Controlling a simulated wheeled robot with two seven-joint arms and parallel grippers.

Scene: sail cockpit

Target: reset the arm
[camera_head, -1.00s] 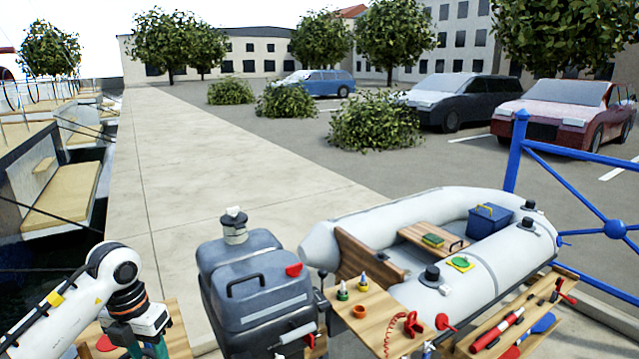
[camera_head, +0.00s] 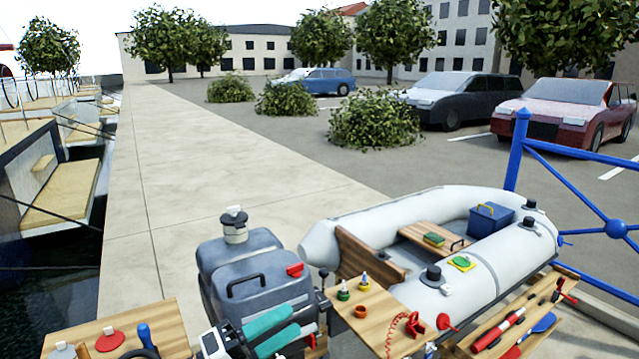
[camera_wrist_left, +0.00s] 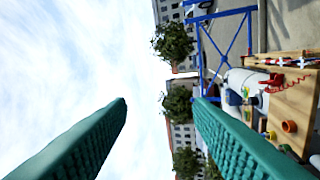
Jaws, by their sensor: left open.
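My left gripper (camera_head: 284,333) is low in the middle of the head view, in front of the grey outboard motor. Its two teal fingers are apart with nothing between them, and they point to the right. In the left wrist view the teal fingers (camera_wrist_left: 158,108) are wide apart, with sky and buildings between them. My right gripper is not in view.
The grey motor (camera_head: 262,288) stands just behind my left gripper. A small wooden table (camera_head: 372,312) with bottles and a red coiled cord is to its right. A grey inflatable boat (camera_head: 470,290) lies beyond. A wooden bench (camera_head: 165,322) is at lower left.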

